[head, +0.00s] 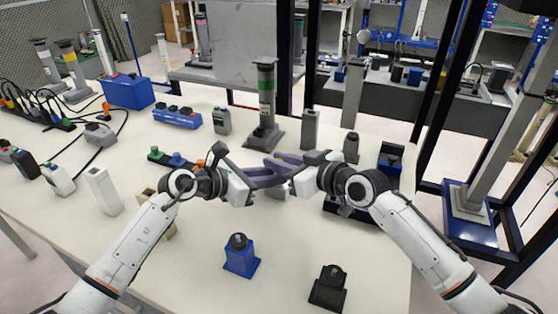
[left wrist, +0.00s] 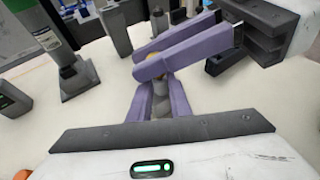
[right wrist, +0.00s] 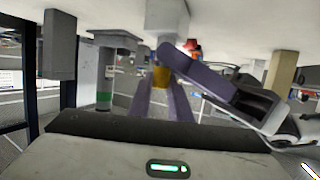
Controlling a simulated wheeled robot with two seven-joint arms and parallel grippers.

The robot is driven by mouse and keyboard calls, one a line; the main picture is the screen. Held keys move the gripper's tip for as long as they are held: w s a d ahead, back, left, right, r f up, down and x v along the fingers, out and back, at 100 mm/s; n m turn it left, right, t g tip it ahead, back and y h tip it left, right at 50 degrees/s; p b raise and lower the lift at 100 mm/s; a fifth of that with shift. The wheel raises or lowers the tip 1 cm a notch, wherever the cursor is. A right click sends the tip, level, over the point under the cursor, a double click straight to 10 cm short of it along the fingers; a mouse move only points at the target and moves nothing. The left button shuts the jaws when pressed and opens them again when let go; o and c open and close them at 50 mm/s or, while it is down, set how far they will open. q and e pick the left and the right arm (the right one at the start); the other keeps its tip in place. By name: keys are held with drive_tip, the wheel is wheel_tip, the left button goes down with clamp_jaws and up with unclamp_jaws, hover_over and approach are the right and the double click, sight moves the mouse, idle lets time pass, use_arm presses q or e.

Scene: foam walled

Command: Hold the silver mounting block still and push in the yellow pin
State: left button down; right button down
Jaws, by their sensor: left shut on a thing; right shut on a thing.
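The silver mounting block (left wrist: 160,88) is between the fingers of my left gripper (head: 264,178), which is shut on it. The right wrist view, where the table appears at the top, also shows the block (right wrist: 167,20). The yellow pin (right wrist: 161,77) is between the fingers of my right gripper (head: 287,161), which is shut on it. The two grippers cross close together over the table. The fingers hide where pin and block meet, so I cannot tell the pin's depth.
A grey post with a green band (head: 265,105) stands behind the grippers. A blue block with a dark knob (head: 241,258) and a black one (head: 328,290) stand in front. The near table middle is clear.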

use_arm(q)
drive_tip(key=shift+r, duration=0.1)
use_arm(e)
drive_tip(key=c, duration=1.6)
unclamp_jaws()
drive_tip(key=shift+s+f, duration=0.1)
drive_tip(key=shift+f, duration=0.25)
drive_tip(key=shift+o, duration=0.2)
drive_tip(key=shift+s+a+f, duration=0.1)
drive_tip(key=shift+s+a, duration=0.1)
drive_tip(key=w+r+v, duration=0.1)
drive_tip(key=v, duration=1.1)
drive_tip(key=shift+s+d, duration=0.15)
drive_tip(key=shift+d, duration=0.2)
use_arm(q)
drive_tip(key=c, duration=1.6)
unclamp_jaws()
drive_tip(key=shift+o, duration=0.2)
drive_tip(key=shift+a, duration=0.1)
drive_tip(key=v, duration=1.1)
drive_tip(key=shift+s+a+r, duration=0.25)
